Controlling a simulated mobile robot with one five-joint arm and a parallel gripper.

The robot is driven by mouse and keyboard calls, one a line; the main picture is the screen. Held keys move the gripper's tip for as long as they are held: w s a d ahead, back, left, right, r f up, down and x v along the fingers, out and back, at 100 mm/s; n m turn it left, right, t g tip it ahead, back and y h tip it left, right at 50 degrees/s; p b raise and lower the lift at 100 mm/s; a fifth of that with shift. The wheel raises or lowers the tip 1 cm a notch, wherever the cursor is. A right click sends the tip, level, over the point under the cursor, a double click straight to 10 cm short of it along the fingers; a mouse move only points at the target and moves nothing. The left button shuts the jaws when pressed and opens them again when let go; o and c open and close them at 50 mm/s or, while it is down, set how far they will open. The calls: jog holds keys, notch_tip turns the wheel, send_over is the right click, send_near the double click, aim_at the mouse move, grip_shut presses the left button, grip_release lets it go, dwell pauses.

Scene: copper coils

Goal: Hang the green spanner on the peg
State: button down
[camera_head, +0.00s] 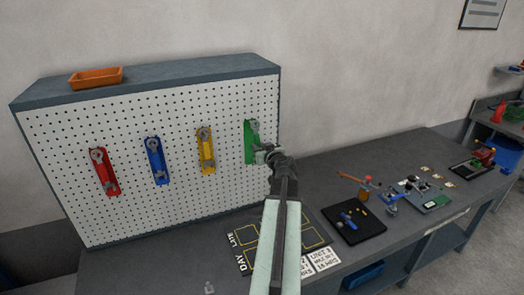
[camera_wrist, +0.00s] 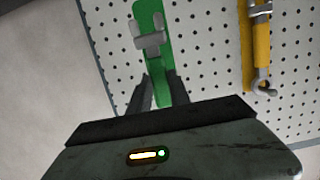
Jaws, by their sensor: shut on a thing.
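The green spanner (camera_head: 250,142) is upright against the white pegboard (camera_head: 185,205), near its right edge, with a grey metal part by its upper end. In the wrist view the green spanner (camera_wrist: 150,65) runs down between the two fingers of my gripper (camera_wrist: 158,85), which is shut on it. A grey cross-shaped piece (camera_wrist: 149,38) lies over the green face; I cannot tell whether it is the peg or part of the spanner. In the head view my gripper (camera_head: 260,155) is at the spanner's lower end. Whether the spanner bears on a peg cannot be told.
Yellow (camera_head: 206,155), blue (camera_head: 155,162) and red (camera_head: 103,178) spanners hang in a row to the left. An orange tray (camera_head: 96,77) sits on top of the board. The bench (camera_head: 410,160) holds a marked mat (camera_head: 312,237), a black tray (camera_head: 352,228) and tools.

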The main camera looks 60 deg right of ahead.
jog(key=shift+x, duration=1.25)
jog(key=shift+b+x, duration=0.55)
jog(key=shift+x, duration=0.25)
jog(key=shift+f, duration=0.15)
jog(key=shift+a, duration=0.1)
jog(key=c, duration=1.1)
grip_release()
jog(key=shift+s, duration=0.1)
jog(key=p+v, duration=0.1)
jog(key=v, duration=0.6)
jog(key=shift+s+a+p, duration=0.2)
jog(key=shift+s+p, duration=0.05)
jog(key=shift+p, duration=0.05)
